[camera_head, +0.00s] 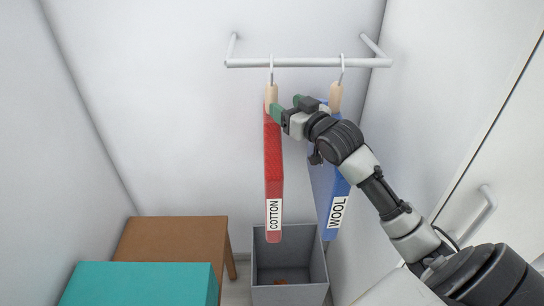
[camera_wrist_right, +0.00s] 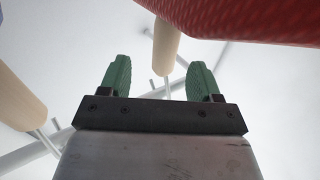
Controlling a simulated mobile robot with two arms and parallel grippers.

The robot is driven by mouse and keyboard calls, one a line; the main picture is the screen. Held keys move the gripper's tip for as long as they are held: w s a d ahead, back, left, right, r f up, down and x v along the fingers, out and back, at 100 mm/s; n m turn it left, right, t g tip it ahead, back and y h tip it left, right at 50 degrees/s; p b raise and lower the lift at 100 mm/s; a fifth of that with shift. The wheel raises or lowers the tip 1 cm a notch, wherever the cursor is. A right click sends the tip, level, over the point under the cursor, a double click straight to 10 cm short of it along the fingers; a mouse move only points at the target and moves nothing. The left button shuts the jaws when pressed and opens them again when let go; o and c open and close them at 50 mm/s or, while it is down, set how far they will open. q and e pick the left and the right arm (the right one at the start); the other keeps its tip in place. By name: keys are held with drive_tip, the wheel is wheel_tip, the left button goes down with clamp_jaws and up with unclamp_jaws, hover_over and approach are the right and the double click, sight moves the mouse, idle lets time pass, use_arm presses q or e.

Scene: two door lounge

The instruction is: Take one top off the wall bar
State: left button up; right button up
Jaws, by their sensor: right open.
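A white wall bar (camera_head: 310,62) runs across the back wall. A red top labelled COTTON (camera_head: 273,165) hangs from it on a wooden hanger (camera_head: 271,94) with a metal hook. A blue top labelled WOOL (camera_head: 338,200) hangs to its right on a similar hanger (camera_head: 336,92), partly hidden by my right arm. My right gripper (camera_head: 287,106) is open beside the upper part of the red top. In the right wrist view, a wooden hanger neck (camera_wrist_right: 166,48) shows beyond and between the open green fingers (camera_wrist_right: 160,76), with red cloth (camera_wrist_right: 250,20) at top right. My left gripper is not in view.
A grey open bin (camera_head: 290,293) stands on the floor below the tops. A brown table (camera_head: 170,240) and a teal block (camera_head: 140,285) are at lower left. A white door with a handle (camera_head: 485,208) is at right. The wall left of the red top is clear.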

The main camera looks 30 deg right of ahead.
sight(275, 100)
drive_tip(key=w, duration=0.1)
drive_tip(key=w+p, duration=0.1)
drive_tip(key=w+a+r+p, duration=0.1)
drive_tip(key=shift+w+f+p, duration=0.15)
drive_tip(key=shift+w, duration=0.45)
drive_tip(key=shift+w+f+p, duration=0.15)
drive_tip(key=shift+w, duration=0.4)
drive_tip(key=shift+w+f, duration=0.15)
drive_tip(key=shift+w, duration=0.15)
drive_tip(key=shift+s, duration=0.1)
drive_tip(key=shift+c, duration=0.4)
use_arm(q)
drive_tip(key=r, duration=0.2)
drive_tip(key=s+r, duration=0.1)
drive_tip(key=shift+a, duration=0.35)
use_arm(e)
clamp_jaws()
